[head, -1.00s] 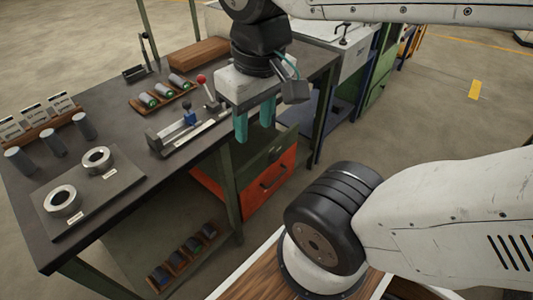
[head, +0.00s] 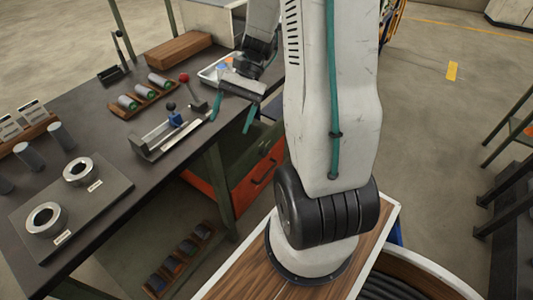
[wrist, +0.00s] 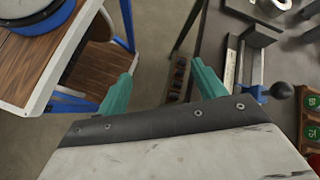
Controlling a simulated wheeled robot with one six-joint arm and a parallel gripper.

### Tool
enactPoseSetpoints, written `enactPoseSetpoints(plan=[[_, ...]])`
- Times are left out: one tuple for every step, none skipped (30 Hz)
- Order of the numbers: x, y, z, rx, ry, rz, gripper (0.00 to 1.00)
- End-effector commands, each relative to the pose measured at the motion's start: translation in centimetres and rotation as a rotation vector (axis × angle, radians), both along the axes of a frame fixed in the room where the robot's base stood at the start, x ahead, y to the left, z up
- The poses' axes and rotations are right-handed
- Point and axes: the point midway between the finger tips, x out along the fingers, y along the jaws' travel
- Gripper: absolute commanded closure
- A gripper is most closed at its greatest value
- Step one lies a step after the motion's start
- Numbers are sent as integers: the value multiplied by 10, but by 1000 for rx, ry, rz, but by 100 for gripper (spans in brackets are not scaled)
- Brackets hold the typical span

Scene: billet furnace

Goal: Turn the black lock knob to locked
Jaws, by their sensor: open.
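A black ball knob (head: 171,106) stands on the fixture with a blue block (head: 176,119) at the workbench's right edge. It also shows at the right of the wrist view (wrist: 282,90), beside a metal rail. Whether it is locked cannot be read. My gripper (head: 230,124) is open and empty, to the right of the fixture and apart from the knob. In the wrist view its teal fingers (wrist: 162,70) are spread with floor and a lower shelf between them.
A red-topped lever (head: 184,78) stands behind the fixture. A tray of cylinders (head: 143,100), a wooden box (head: 165,54) and a plate with two rings (head: 110,187) are on the bench. An orange drawer (head: 258,172) is below its edge.

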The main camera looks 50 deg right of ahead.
Motion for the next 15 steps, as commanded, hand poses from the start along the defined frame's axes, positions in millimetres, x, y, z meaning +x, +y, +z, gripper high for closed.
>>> enactPoseSetpoints(plan=[[2,-14,-19,55,36,-72,31],[3,-20,-29,85,51,-112,31],[4,-30,-43,123,70,-165,31],[4,-36,-53,154,85,-206,31],[5,-42,-64,183,98,-246,31],[4,-51,-78,222,116,-300,31],[3,-57,-89,253,128,-340,31],[3,-63,-99,282,138,-382,31],[3,-71,-114,322,150,-437,31],[2,-77,-124,352,157,-479,31],[3,-82,-135,382,162,-523,31],[4,-90,-149,425,166,-584,31],[6,-97,-161,458,166,-634,31],[8,-103,-172,491,164,-685,31],[11,-113,-187,535,158,-757,31]])
